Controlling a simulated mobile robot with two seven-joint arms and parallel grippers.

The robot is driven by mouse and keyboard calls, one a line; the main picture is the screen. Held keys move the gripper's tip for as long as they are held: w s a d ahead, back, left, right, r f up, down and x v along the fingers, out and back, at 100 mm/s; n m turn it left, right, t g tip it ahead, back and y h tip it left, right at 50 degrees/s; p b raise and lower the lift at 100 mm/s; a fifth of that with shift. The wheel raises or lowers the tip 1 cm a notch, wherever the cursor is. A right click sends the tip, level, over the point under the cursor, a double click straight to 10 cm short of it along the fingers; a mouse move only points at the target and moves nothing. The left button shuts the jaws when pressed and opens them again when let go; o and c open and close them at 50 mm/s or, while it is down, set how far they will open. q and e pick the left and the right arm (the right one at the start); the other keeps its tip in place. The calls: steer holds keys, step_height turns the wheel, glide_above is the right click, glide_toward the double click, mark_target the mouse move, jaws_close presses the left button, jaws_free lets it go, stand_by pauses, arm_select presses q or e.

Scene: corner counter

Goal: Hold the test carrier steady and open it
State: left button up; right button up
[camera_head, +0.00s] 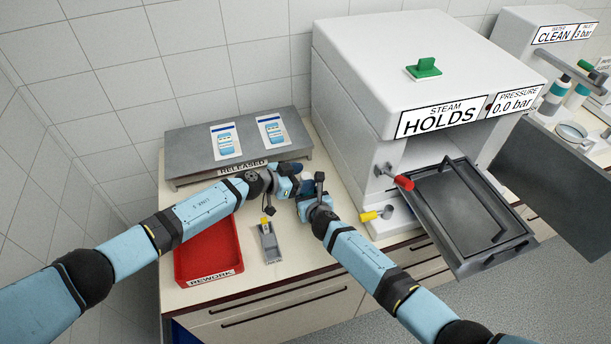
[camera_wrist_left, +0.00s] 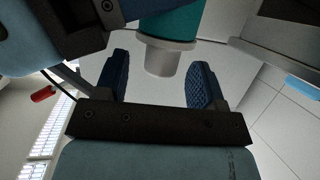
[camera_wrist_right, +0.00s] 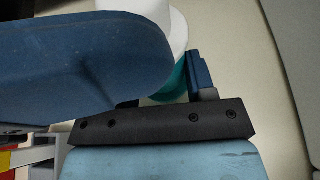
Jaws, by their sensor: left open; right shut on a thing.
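The test carrier is a teal and white cylinder. In the left wrist view its teal body (camera_wrist_left: 172,30) comes in from the top, with a pale end (camera_wrist_left: 168,58) between the fingers. My left gripper (camera_head: 296,172) is open, its fingers (camera_wrist_left: 158,85) apart on either side of that pale end, without visible contact. My right gripper (camera_head: 304,196) is shut on the carrier, whose teal part (camera_wrist_right: 176,84) and white part (camera_wrist_right: 165,14) show beside its fingers in the right wrist view. In the head view the grippers are close together above the counter and hide the carrier.
A red REWORK tray (camera_head: 238,249) and a small grey holder with a yellow top (camera_head: 270,246) stand in front. A grey RELEASED stand (camera_head: 190,151) with two pouches is behind. The steam sterilizer (camera_head: 352,98) is open on the right, its tray (camera_head: 520,243) sticking out.

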mark_target(306, 175)
arm_select(q)
steer(key=shift+x, duration=0.8)
steer(key=c, duration=1.1)
steer(key=shift+r, duration=0.15)
steer(key=shift+r, duration=0.95)
steer(key=shift+r, duration=0.1)
steer(key=shift+r, duration=1.95)
arm_select(e)
steer(key=o, duration=1.3)
